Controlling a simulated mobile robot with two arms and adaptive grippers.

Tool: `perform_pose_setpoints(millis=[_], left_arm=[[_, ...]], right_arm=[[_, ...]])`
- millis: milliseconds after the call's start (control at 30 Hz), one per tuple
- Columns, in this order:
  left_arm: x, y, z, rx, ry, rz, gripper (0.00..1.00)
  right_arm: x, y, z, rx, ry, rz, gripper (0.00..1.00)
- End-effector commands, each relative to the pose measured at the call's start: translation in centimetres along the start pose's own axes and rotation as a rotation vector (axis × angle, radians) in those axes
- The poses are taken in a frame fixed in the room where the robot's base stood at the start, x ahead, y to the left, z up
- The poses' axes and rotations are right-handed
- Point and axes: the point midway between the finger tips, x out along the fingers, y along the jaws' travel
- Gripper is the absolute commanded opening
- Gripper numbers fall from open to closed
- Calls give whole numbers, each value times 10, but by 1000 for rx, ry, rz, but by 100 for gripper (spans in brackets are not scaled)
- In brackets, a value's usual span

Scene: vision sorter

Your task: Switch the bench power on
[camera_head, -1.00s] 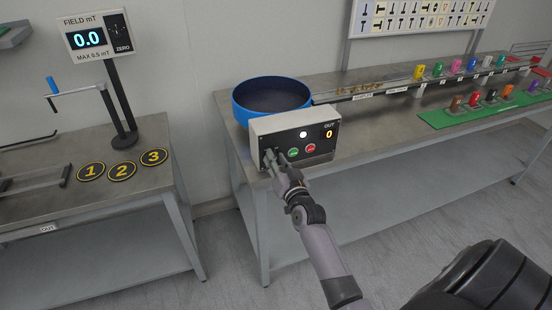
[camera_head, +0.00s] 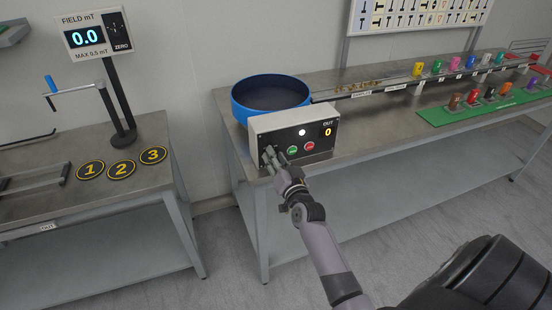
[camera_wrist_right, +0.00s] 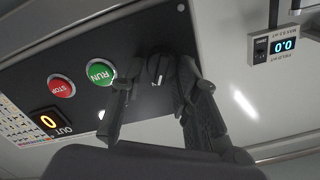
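The control box (camera_head: 318,137) with a black front panel stands on the bench edge. In the right wrist view its panel carries a black rotary knob (camera_wrist_right: 158,68) with a white mark, a green RUN button (camera_wrist_right: 101,72) and a red STOP button (camera_wrist_right: 61,86). My right gripper (camera_head: 274,157) is at the left end of the panel. In the wrist view the gripper's (camera_wrist_right: 158,75) two fingers are apart, one on each side of the knob, with a small gap seeming to show; contact is unclear. The head view hides the knob behind the fingers. My left gripper is not in view.
A blue round bowl (camera_head: 272,108) stands behind the box. The OUT display (camera_head: 327,131) reads 0 and a white lamp (camera_head: 302,132) appears lit. A field meter (camera_head: 85,38) reading 0.0 stands on the left table. Coloured pieces stand on the green mat (camera_head: 480,110) at right.

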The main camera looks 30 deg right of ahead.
Motion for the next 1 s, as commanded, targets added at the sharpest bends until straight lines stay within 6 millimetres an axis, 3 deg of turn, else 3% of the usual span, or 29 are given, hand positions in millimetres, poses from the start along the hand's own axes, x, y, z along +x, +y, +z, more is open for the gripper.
perform_pose_setpoints(millis=[167,533,1000], left_arm=[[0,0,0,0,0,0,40],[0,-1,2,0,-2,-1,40],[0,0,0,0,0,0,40]], right_arm=[[0,0,0,-1,0,0,42],[-7,1,1,-2,-3,1,42],[-98,1,1,-2,-3,2,42]])
